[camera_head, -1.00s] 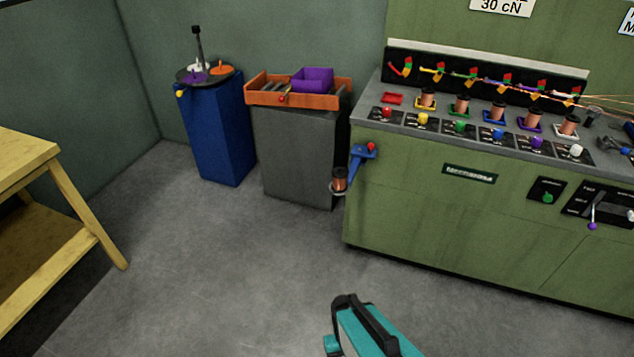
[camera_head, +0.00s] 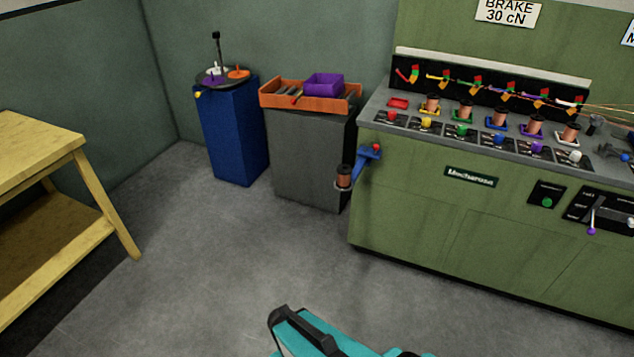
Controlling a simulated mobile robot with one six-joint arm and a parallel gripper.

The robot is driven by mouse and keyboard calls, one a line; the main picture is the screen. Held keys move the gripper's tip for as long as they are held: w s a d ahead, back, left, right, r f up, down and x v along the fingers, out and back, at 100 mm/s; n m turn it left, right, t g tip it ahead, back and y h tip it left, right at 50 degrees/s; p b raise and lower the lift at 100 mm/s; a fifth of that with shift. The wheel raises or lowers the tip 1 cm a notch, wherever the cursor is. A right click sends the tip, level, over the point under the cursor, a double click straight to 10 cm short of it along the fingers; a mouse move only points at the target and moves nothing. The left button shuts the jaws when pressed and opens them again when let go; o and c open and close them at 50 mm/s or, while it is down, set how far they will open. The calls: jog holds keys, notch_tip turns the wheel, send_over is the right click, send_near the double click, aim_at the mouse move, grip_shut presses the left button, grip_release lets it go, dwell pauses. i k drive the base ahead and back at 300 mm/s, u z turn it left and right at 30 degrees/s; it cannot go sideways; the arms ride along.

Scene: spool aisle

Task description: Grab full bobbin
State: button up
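A copper-coloured bobbin (camera_head: 344,176) sits upright on a blue bracket (camera_head: 368,157) at the left end of the green machine. The bracket has a red knob on top. Several more copper-coloured bobbins stand in a row on the machine top, in coloured holders; one is in the yellow holder (camera_head: 432,103). The red holder (camera_head: 398,103) at the left of the row is empty. Which bobbins are full is too small to tell. A teal and black part of my arm shows at the bottom edge, well apart from the bobbins. My gripper's fingers are not visible.
A grey cabinet (camera_head: 305,160) carries an orange tray (camera_head: 280,100) with a purple box (camera_head: 324,85). A blue pedestal (camera_head: 230,135) with a round top stands left of it. A yellow wooden bench (camera_head: 80,158) is at the left. The grey floor between is clear.

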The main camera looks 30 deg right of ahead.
aim_at(343, 170)
jog(key=z, duration=0.6)
jog(key=k, duration=0.15)
jog(key=u, duration=2.1)
jog(key=k, duration=0.2)
jog(key=u, duration=1.3)
jog(key=k, duration=1.25)
jog(key=z, duration=0.55)
